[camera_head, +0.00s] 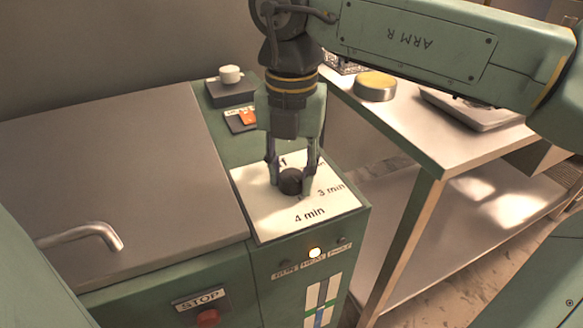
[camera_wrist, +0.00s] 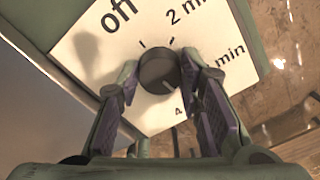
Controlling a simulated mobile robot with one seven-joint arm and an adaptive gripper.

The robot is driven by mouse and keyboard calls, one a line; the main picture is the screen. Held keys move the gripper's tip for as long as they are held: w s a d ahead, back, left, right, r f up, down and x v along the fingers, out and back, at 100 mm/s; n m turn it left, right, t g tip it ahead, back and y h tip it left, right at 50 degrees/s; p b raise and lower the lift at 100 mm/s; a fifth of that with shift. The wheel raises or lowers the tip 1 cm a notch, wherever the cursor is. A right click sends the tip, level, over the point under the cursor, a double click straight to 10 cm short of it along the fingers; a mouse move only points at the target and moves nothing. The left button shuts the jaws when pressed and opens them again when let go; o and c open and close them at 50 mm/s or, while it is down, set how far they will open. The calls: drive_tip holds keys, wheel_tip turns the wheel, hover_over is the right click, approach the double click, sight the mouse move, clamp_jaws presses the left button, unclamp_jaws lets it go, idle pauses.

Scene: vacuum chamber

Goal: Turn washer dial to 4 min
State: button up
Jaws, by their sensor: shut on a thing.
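The washer dial (camera_head: 292,188) is a dark round knob on a cream panel (camera_head: 257,208) on top of the green washer. The panel is marked off, 2 min, 3 min and 4 min. My gripper (camera_head: 291,176) points straight down and is shut on the dial, one finger on each side. In the wrist view the dial (camera_wrist: 157,72) sits between both fingertips (camera_wrist: 159,68). A faint pale mark on the dial faces the lower right, towards the 4; I cannot tell its exact setting. My fingers partly hide the labels.
A grey lid with a curved metal handle (camera_head: 90,236) lies left of the panel. A red STOP button (camera_head: 207,317) and a lit lamp (camera_head: 315,252) are on the front. A table (camera_head: 430,140) with a round yellow-topped tin (camera_head: 375,86) stands to the right.

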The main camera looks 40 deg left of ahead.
sight(292, 175)
drive_tip(key=shift+m, duration=1)
drive_tip(key=o, duration=1.2)
drive_tip(key=shift+r, duration=0.1)
wheel_tip(292, 175, up, 12)
drive_tip(key=shift+f, duration=0.1)
